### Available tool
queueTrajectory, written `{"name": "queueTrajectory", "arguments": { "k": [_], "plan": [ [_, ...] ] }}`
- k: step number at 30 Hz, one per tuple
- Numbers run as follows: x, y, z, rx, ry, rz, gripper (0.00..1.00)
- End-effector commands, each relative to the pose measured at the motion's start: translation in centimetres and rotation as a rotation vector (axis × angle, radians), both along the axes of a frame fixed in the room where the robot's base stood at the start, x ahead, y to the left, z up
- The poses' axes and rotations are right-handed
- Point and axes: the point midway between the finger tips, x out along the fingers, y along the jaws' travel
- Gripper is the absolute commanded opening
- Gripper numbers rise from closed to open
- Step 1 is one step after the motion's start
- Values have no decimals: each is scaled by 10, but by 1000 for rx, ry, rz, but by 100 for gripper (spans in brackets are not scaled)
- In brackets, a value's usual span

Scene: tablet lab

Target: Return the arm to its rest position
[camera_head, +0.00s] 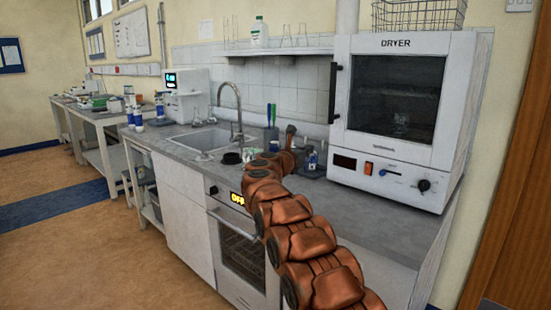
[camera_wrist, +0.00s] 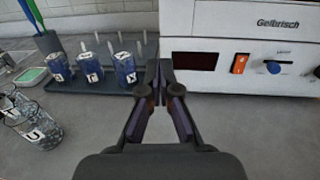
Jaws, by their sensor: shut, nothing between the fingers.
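My copper-coloured arm (camera_head: 300,240) reaches from the bottom of the head view out over the grey counter, bending near the sink side of the dryer. In the wrist view my gripper (camera_wrist: 160,80) is shut and empty, its dark fingers meeting above the counter. The fingertips point toward the gap between a vial rack and the dryer. In the head view the gripper's fingers cannot be made out behind the arm.
The dryer (camera_head: 395,110) stands on the right, its front also in the wrist view (camera_wrist: 245,40). Blue lettered vials (camera_wrist: 90,67) stand in a dark rack (camera_wrist: 105,98). Lettered glass vessels (camera_wrist: 38,128) stand left. The sink (camera_head: 205,138) lies beyond. Counter before the dryer is clear.

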Motion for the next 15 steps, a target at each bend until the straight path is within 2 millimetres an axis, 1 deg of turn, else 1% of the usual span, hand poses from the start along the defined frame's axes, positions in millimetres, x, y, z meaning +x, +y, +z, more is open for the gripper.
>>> {"name": "queueTrajectory", "arguments": {
  "k": [2,8,12,15],
  "plan": [
    [0,2,10,-42,15,27,0],
    [1,16,44,-234,92,154,0],
    [-4,33,64,-410,168,267,0],
    [-11,47,73,-561,238,361,0]
  ]
}}
